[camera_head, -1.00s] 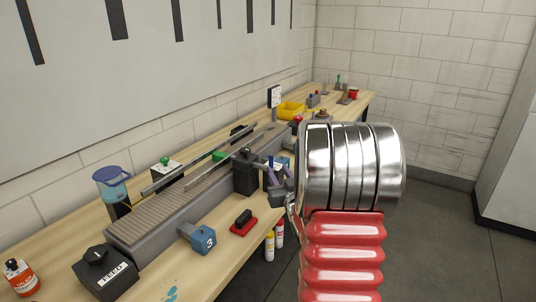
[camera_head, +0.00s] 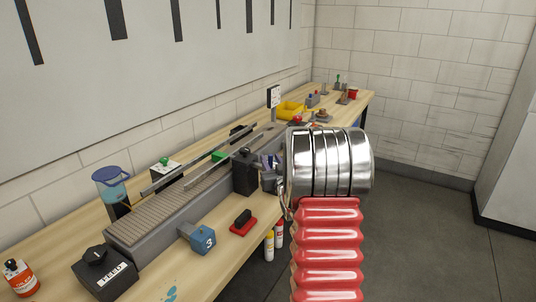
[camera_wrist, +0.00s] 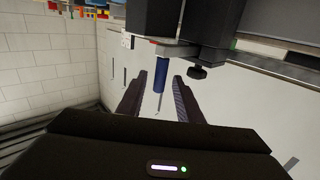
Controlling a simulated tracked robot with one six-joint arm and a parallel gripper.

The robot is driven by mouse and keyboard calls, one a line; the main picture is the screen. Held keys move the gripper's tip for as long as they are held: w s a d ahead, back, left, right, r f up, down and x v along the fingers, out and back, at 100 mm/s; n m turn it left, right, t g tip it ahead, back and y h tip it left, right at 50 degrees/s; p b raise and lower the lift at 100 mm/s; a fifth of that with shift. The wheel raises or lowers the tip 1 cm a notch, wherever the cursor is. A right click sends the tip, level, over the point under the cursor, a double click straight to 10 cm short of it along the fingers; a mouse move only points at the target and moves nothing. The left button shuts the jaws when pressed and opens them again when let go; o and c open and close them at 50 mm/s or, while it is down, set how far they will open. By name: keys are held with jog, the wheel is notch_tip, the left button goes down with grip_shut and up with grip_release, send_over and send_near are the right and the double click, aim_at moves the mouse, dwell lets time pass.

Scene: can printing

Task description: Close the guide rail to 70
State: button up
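The conveyor (camera_head: 150,218) runs along the bench with two long metal guide rails (camera_head: 190,170) above its belt. A dark box (camera_head: 246,172) stands at its near side by the far end. My gripper (camera_head: 274,176) is beside this box, partly hidden by my arm. In the wrist view my gripper (camera_wrist: 160,103) is open, with its two dark fingers apart. A blue cylindrical handle (camera_wrist: 161,72) shows between the fingers, under a grey bracket (camera_wrist: 175,49); I cannot see contact. A black knob (camera_wrist: 198,73) is to its right. No rail scale can be read.
A blue block marked 3 (camera_head: 203,240), a red-based stamp (camera_head: 243,224) and a black counter box (camera_head: 105,272) sit near the bench's front. A blue-lidded jug (camera_head: 112,187) stands behind the conveyor. A yellow tray (camera_head: 291,110) is farther back. Floor at right is clear.

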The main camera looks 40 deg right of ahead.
jog(key=shift+x, duration=2.75)
jog(key=shift+c, duration=0.2)
grip_shut()
